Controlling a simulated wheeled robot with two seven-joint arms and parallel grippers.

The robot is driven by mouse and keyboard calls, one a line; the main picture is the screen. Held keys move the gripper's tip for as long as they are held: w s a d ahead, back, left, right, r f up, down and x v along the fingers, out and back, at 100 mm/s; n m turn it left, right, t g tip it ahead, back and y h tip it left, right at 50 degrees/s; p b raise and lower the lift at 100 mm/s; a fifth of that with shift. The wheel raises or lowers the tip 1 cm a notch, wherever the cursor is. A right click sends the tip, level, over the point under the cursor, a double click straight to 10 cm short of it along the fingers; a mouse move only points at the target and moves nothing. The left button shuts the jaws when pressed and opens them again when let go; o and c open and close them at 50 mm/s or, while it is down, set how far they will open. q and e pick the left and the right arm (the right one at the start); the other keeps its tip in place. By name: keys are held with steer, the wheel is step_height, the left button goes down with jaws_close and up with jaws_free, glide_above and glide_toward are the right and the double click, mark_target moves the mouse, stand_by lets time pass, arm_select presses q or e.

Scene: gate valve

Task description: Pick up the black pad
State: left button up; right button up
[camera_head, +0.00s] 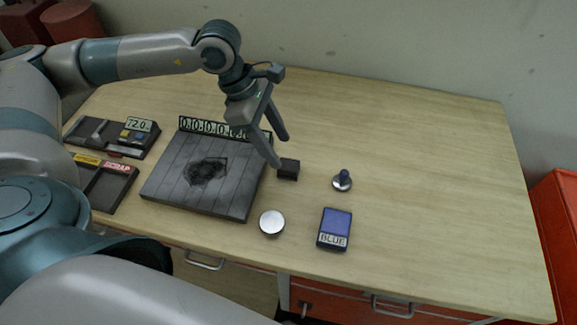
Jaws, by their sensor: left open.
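A small black block (288,169), the likeliest match for the black pad, stands on the table just right of the dark slatted board. My left gripper (280,152) points down beside it, with its two fingers apart and nothing between them. The nearer fingertip overlaps the block's left edge in the picture; I cannot tell whether they touch. A blue pad (335,228) labelled BLUE lies nearer the front edge. My right gripper is out of view.
The dark slatted board (165,188) has a counter strip (205,127) behind it. A SCRAP tray (122,170) and a 72.0 display unit (140,124) sit left. The table's right side is clear.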

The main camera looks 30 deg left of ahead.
mark_target(288, 164)
arm_select(q)
steer(key=shift+p+x, duration=0.9)
steer(key=shift+p, duration=0.15)
steer(key=shift+p+x, duration=0.55)
steer(key=shift+x, duration=0.5)
steer(key=shift+s+d+f, duration=0.1)
steer(key=shift+d+f, duration=0.2)
steer(key=shift+f, duration=0.25)
steer(key=c, duration=1.2)
